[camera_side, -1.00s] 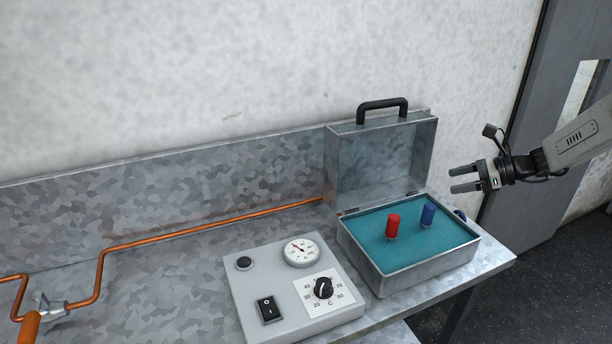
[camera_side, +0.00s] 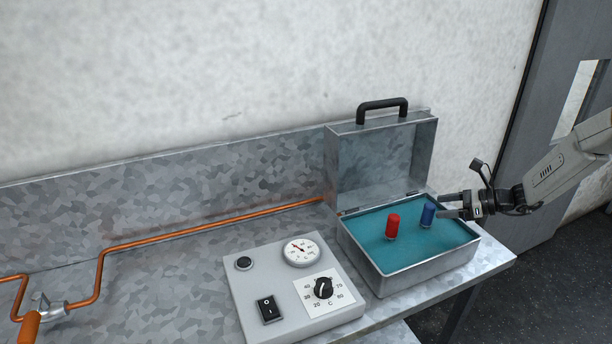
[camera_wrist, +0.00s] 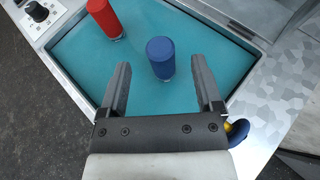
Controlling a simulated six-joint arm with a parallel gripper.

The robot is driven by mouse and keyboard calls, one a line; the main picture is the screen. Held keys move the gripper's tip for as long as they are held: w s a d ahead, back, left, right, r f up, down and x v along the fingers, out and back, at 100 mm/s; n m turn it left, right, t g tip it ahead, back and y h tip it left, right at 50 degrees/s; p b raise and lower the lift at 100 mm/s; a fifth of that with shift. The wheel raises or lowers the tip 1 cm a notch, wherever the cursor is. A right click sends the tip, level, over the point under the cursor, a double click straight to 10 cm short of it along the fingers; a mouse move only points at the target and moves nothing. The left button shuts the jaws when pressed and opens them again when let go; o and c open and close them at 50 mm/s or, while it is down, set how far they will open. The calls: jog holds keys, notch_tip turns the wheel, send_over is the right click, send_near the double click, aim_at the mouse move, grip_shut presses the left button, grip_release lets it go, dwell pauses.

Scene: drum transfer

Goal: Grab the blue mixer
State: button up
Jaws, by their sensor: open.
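The blue mixer (camera_side: 428,214) is a small upright cylinder standing on the teal surface inside the open metal case (camera_side: 425,266). It also shows in the wrist view (camera_wrist: 160,58), just beyond the fingertips and roughly between their lines. My gripper (camera_side: 447,205) is open and empty, low at the right side of the case, with its fingers pointing left toward the blue mixer. In the wrist view the two fingers (camera_wrist: 160,75) are spread wide on either side. I cannot tell whether the blue mixer's near side is between the tips.
A red cylinder (camera_side: 392,226) stands left of the blue mixer in the case. The raised lid (camera_side: 380,160) with a black handle is behind. A grey control box (camera_side: 290,290) sits left of the case. A blue object with a yellow part (camera_wrist: 237,130) lies beside the case.

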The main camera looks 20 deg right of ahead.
aim_at(426, 224)
jog(key=shift+w+a+f, duration=0.2)
jog(key=shift+w+a, duration=0.1)
jog(key=shift+f+x, duration=0.15)
jog(key=shift+x, duration=1.15)
jog(key=shift+f+x, duration=0.15)
jog(key=shift+x, duration=1.15)
jog(key=shift+d, duration=0.1)
jog(key=shift+s, duration=0.1)
jog(key=shift+r, duration=0.1)
grip_shut()
